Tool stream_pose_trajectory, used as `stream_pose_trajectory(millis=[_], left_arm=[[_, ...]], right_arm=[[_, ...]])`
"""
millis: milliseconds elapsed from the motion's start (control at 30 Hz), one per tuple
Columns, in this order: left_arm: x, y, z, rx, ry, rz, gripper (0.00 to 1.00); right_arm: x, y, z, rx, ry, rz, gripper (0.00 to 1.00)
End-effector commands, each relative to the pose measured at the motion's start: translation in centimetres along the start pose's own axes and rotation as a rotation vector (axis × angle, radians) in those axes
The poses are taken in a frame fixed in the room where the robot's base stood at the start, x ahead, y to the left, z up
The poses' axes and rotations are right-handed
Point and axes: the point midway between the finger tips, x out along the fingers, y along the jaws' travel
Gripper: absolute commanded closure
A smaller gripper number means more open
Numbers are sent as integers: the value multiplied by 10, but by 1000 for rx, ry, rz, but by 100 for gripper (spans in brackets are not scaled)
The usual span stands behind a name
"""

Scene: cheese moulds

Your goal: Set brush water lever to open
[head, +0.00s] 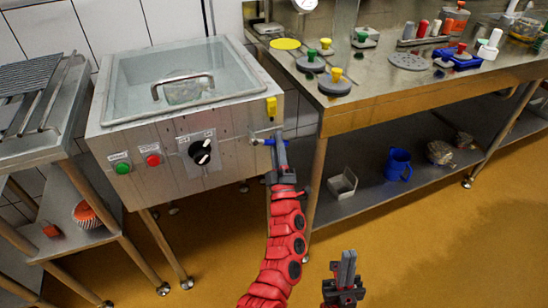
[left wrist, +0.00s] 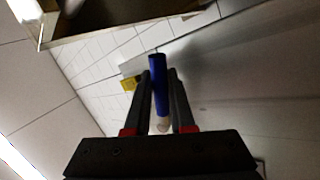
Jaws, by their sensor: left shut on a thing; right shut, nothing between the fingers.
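The lever with the blue handle (head: 267,142) is on the right end of the front of the steel wash basin (head: 160,120). I read no label on it. My left gripper (head: 279,143) reaches up to it from below. In the left wrist view the blue handle (left wrist: 159,85) stands between the fingers of my left gripper (left wrist: 160,88), which is shut on it. The valve body behind is partly hidden by the gripper. My right gripper (head: 347,262) is shut and empty, low over the floor and away from the basin.
A yellow tab (head: 271,107) sits just above the lever. A black rotary knob (head: 201,151), a red button (head: 153,160) and a green button (head: 123,168) are further left. A steel table (head: 400,105) with several moulds and tools stands at right.

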Motion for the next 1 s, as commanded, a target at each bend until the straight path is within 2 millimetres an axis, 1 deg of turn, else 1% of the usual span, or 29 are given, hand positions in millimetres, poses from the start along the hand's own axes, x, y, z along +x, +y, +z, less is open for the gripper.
stream_pose_trajectory(millis=[33,100,333,600,967,1000], left_arm=[[0,-2,1,-28,21,1,100],[3,1,-1,-63,46,2,100],[6,8,-1,-141,96,0,100],[8,11,-2,-174,118,-1,100],[8,11,-3,-175,119,-1,100],[8,11,-3,-175,119,-1,71]], right_arm=[[-10,0,2,0,0,0,100],[-16,-1,3,0,0,0,100],[-28,-1,5,0,0,0,100],[-31,-2,5,0,0,0,100],[-31,-2,5,0,0,0,100],[-31,-2,5,0,0,0,100]])
